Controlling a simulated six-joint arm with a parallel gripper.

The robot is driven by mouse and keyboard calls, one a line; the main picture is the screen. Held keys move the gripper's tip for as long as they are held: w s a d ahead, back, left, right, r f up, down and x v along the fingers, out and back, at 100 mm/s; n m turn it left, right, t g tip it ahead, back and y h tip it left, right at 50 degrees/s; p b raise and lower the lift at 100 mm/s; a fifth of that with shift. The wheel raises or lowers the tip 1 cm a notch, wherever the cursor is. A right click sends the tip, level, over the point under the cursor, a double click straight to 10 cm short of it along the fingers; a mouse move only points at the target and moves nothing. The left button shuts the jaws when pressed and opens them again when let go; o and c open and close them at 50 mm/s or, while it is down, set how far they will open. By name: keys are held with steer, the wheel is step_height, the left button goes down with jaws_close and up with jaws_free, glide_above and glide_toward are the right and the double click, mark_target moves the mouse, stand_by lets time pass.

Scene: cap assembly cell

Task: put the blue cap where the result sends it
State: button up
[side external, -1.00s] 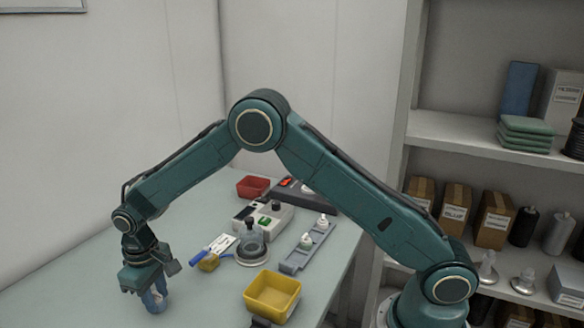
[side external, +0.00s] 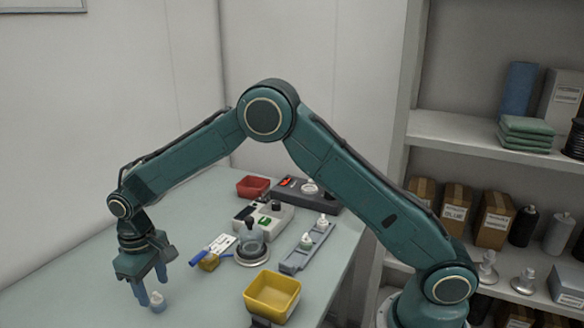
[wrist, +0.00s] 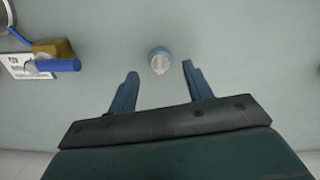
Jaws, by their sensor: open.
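The blue cap, small with a pale top and a light blue side, sits on the bare table at the front left in the side view (side external: 157,301). In the wrist view the cap (wrist: 159,60) lies just beyond the fingertips, between their lines. My gripper (side external: 152,287) is open and empty, pointing down just above the cap; its two blue fingers also show in the wrist view (wrist: 160,70). A grey-white device (side external: 280,222) with a green patch stands mid-table. A yellow bin (side external: 272,311) is at the front and a red bin (side external: 252,187) at the back.
A grey rail (side external: 292,265) holds white-topped pieces. A dark box (side external: 322,204) with a red patch is behind. Table around the cap is clear.

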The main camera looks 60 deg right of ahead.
step_height(320, 180, up, 9)
stand_by(0.4)
stand_by(0.5)
